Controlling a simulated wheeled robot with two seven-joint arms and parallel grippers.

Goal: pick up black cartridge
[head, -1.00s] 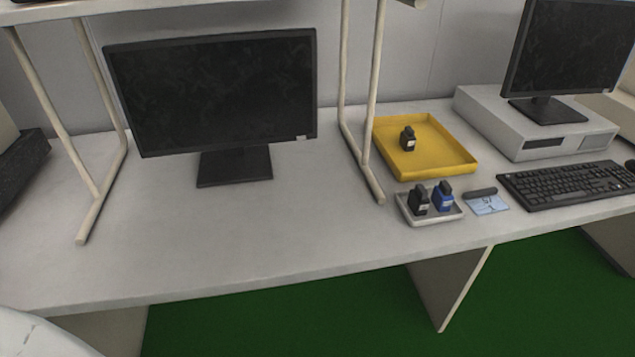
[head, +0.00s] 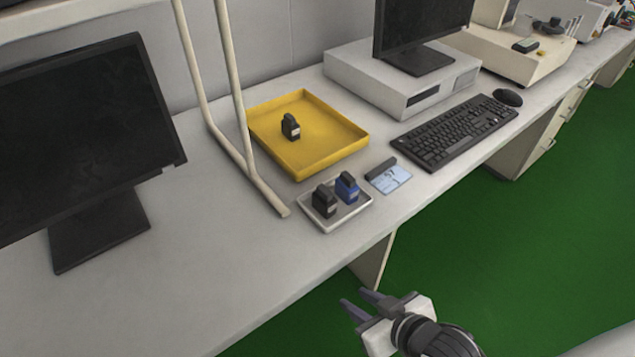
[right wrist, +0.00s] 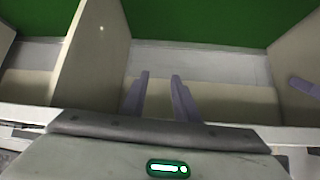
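A black cartridge (head: 324,200) stands upright in the small white tray (head: 331,224), to the left of a blue cartridge (head: 346,187). Another black cartridge (head: 290,127) stands in the yellow tray (head: 311,172) behind. My right gripper (head: 352,306) is in front of the desk edge, apart from the trays and below them in the head view. In the right wrist view its two fingers (right wrist: 157,92) are spread with nothing between them. My left gripper is not in view.
A blue-and-white card with a dark roll (head: 390,177) lies right of the small tray. A keyboard (head: 453,131) lies beyond it. A shelf-frame leg (head: 258,178) stands left of the trays, with a monitor (head: 85,130) farther left. The front desktop left of the tray is clear.

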